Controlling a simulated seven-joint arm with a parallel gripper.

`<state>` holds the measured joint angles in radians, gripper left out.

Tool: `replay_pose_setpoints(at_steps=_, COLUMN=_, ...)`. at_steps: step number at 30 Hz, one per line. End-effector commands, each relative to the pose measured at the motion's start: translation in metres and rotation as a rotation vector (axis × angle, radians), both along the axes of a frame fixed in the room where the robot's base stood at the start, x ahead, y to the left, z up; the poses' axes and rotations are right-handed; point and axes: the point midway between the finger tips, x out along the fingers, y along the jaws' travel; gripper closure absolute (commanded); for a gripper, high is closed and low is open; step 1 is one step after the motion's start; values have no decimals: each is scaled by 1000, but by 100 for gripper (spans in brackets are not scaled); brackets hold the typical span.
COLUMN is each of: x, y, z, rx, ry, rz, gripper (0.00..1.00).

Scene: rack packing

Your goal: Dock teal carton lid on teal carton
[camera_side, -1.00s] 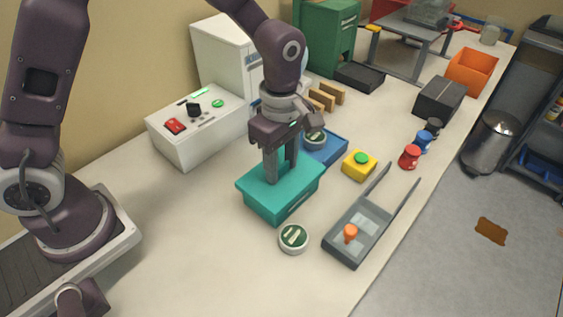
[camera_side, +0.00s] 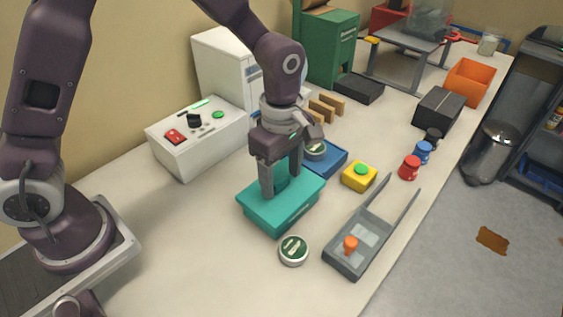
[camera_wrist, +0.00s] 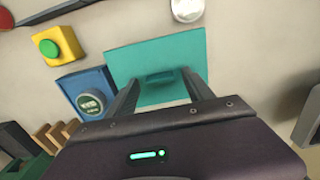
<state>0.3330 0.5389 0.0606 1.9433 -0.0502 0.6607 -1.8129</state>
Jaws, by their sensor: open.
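The teal carton (camera_side: 284,223) stands on the bench at the centre of the side view. The teal carton lid (camera_side: 304,188) lies on top of it, looking level and covering it; the lid also shows in the wrist view (camera_wrist: 185,48). A small raised teal grip stands on the middle of the lid. My gripper (camera_side: 281,184) points down over the lid with its fingers spread apart, one on each side of the grip. In the wrist view my gripper (camera_wrist: 160,82) also shows spread fingers with nothing held between them. The carton's inside is hidden.
A round green-topped tin (camera_side: 293,250) stands close in front of the carton. A blue tray (camera_side: 328,160) with a similar tin is behind it, near a yellow box with a green button (camera_side: 360,176). A grey forked fixture (camera_side: 345,262) lies at right. Bench at front left is clear.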

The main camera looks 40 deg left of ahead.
Motion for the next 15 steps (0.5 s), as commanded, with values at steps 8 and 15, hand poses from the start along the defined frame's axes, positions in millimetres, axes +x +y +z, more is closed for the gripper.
replay_pose_setpoints(at_steps=8, x=2, y=-1, z=75, rx=-3, ry=-7, rz=0, gripper=39)
replay_pose_setpoints(at_steps=15, x=1, y=0, z=116, rx=-1, ry=-2, rz=0, gripper=39)
